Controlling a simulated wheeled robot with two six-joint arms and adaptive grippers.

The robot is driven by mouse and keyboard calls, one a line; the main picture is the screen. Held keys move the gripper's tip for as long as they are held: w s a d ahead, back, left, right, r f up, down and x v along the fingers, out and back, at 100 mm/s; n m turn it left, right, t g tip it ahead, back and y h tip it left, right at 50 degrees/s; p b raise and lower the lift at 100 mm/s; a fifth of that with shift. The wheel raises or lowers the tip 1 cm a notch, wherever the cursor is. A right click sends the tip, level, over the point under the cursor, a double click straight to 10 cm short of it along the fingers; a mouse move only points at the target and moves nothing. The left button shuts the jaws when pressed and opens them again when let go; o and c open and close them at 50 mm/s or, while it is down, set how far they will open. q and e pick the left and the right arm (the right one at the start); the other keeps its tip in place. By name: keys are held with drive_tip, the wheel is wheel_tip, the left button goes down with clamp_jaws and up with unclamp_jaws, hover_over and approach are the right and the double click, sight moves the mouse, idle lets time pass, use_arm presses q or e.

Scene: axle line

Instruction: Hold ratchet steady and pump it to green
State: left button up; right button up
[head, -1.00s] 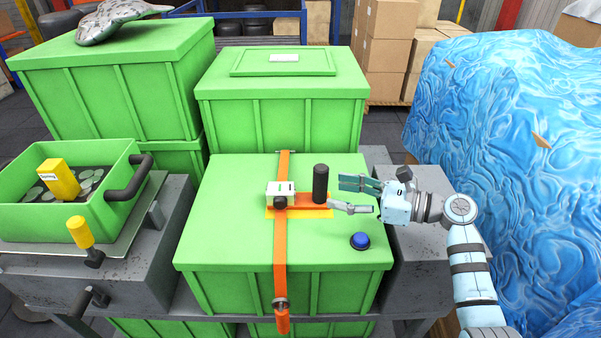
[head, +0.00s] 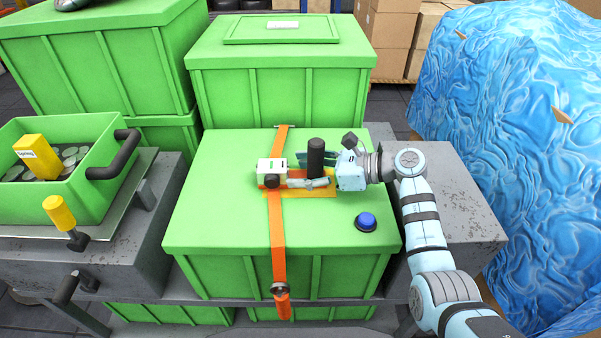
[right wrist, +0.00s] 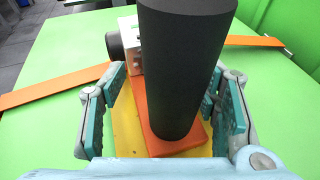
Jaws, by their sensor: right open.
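The ratchet sits on the lid of the middle green crate (head: 215,215). It has a white body (head: 271,164), an orange lever lying to the right, and an upright black grip (head: 316,157) on the lever. An orange strap (head: 277,235) runs across the lid through it. My right gripper (head: 316,170) is open with its fingers on either side of the black grip. In the right wrist view the grip (right wrist: 182,70) stands between the teal pads, with gaps on both sides. My left gripper is not in view.
A blue button (head: 366,221) is on the lid, right of the ratchet. A green bin (head: 95,190) with metal discs and a yellow block (head: 36,156) stands at the left. Blue wrapped cargo (head: 500,110) stands at the right.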

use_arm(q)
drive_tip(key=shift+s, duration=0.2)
use_arm(e)
drive_tip(key=shift+r, duration=0.1)
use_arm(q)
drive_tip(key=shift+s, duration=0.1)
use_arm(e)
drive_tip(key=shift+s, duration=0.1)
drive_tip(key=c, duration=1.1)
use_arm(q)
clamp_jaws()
use_arm(e)
drive_tip(key=shift+f, duration=0.2)
idle(0.4)
